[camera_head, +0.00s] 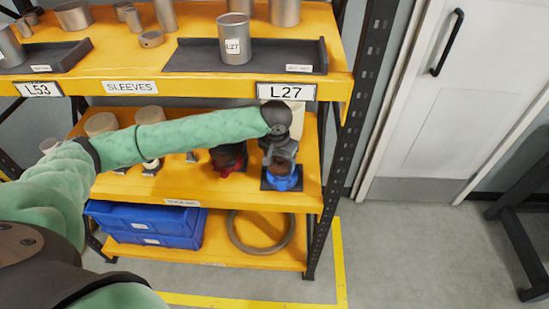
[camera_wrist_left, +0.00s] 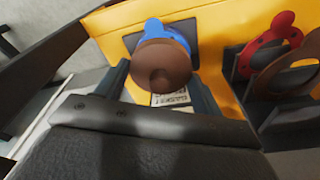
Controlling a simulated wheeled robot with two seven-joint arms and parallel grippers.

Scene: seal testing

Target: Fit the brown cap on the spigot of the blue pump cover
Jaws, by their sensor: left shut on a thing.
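The brown cap (camera_wrist_left: 163,66) is between the fingers of my left gripper (camera_head: 281,157), which is shut on it. In the head view the cap (camera_head: 282,164) shows just below the gripper, directly over the blue pump cover (camera_head: 284,184). The blue pump cover (camera_wrist_left: 177,27) also shows behind the cap in the left wrist view. It sits on a dark pad on the middle yellow shelf. The cap hides the spigot, so I cannot tell whether the two touch. My right gripper is not in view.
A red pump cover (camera_head: 231,168) with a dark brown part stands left of the blue one. The upper shelf (camera_head: 130,64), holding metal sleeves, overhangs my arm. A black rack post (camera_head: 330,150) stands close on the right. Blue bins (camera_head: 150,224) and a ring (camera_head: 262,247) lie below.

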